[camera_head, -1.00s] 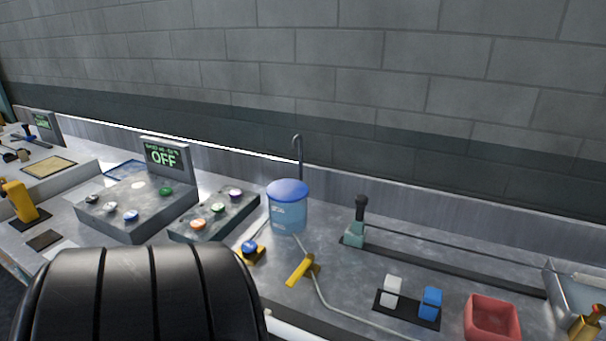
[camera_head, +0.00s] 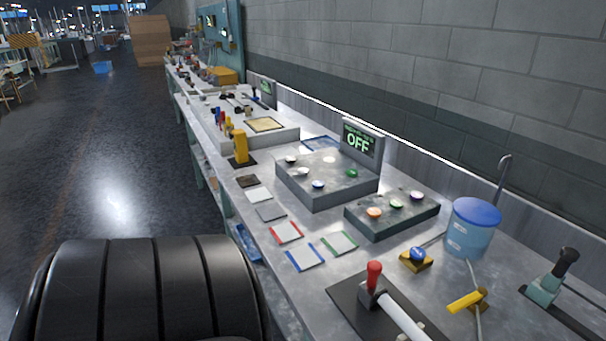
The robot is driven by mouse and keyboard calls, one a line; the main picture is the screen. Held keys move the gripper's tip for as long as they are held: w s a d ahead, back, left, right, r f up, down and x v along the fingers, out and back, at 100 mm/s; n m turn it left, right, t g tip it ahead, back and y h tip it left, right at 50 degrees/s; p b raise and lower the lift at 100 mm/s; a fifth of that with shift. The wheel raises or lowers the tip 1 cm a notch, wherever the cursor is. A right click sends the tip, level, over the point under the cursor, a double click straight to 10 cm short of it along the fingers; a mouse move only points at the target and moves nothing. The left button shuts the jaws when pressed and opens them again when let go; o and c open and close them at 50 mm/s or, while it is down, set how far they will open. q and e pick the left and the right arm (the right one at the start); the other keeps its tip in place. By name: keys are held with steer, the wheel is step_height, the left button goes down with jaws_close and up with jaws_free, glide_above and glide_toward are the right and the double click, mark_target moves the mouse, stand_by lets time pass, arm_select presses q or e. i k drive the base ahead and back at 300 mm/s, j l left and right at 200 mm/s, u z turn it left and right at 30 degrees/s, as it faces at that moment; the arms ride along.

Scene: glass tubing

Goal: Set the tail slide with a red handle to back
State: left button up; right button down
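A device with an upright red handle (camera_head: 374,273) stands at the bottom of the view, near the bench's front edge. The handle sits on a dark block on a black base plate (camera_head: 345,296). A white rod (camera_head: 405,322) runs from the block toward the lower right, and its far end is cut off by the frame. This looks like the tail slide. Neither of my grippers is in view; a black ribbed part of my own body fills the lower left.
The bench holds a control box with an "OFF" display (camera_head: 358,142), a second button box (camera_head: 392,213), a blue-lidded container (camera_head: 473,228), a yellow valve handle (camera_head: 466,301) and a blue knob (camera_head: 417,255). Coloured square mats (camera_head: 305,257) lie in front. Open floor (camera_head: 110,170) is at left.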

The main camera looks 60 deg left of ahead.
mark_target(370, 290)
steer(key=u, duration=1.55)
